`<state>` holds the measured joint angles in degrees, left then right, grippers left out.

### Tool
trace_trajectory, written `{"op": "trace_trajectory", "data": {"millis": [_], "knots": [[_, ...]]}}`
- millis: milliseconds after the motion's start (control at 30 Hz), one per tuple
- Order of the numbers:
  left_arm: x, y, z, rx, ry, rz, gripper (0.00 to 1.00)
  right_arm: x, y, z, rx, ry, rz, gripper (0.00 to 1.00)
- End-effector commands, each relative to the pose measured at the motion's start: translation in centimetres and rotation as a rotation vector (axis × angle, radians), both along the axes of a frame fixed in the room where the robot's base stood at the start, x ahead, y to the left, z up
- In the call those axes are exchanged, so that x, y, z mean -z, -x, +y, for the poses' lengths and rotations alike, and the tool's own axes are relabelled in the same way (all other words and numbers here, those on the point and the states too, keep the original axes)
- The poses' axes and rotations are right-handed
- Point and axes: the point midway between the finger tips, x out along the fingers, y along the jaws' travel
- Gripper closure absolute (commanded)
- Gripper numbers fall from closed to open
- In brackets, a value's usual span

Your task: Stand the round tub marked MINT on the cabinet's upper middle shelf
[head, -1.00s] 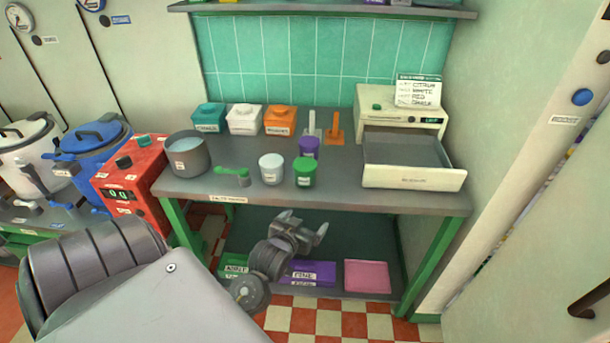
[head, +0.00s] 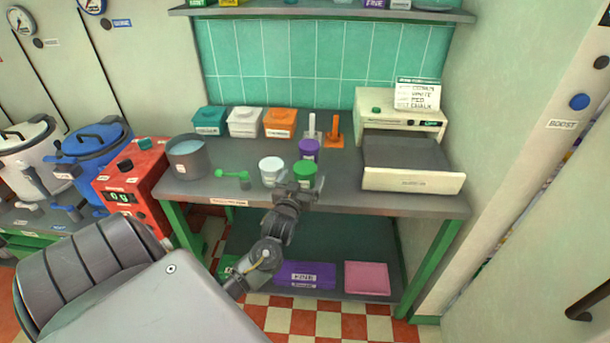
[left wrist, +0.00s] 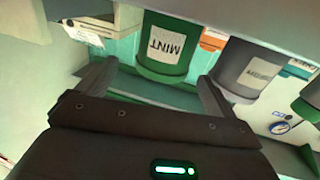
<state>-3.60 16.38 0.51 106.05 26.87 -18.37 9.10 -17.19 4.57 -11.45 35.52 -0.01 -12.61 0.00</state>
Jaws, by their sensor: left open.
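The round green tub (head: 306,170) stands upright near the front edge of the grey bench. In the left wrist view the green tub (left wrist: 165,50) shows the word MINT upside down. My left gripper (head: 298,187) is open at the bench's front edge, just in front of this tub. In the left wrist view the open fingers of the left gripper (left wrist: 156,78) lie to either side of the tub's lower part, with nothing held; contact cannot be told. My right gripper is not in view. I cannot make out the cabinet's upper middle shelf.
A white tub (head: 270,168) stands close left of the green one, and a purple tub (head: 309,149) behind it. A green scoop (head: 232,175) and a grey pot (head: 187,158) are further left. An open drawer (head: 415,180) juts out at right. The bench (head: 345,195) is bare right of the tubs.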

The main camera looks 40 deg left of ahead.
Motion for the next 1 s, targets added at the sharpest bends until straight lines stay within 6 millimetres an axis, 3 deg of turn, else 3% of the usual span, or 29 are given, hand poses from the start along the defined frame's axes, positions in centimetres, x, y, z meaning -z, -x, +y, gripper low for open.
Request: {"op": "trace_trajectory", "data": {"millis": [433, 733, 1000], "knots": [[1.0, -4.1, 2.3, 0.001, -0.001, 0.0, 0.07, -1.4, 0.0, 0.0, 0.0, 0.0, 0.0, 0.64], [1.2, -4.5, 2.5, 0.001, 0.0, 0.001, 0.07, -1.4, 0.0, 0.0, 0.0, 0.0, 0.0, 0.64], [1.1, -4.4, 2.5, 0.001, 0.0, 0.001, 0.42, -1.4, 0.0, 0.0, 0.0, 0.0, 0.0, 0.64]]}}
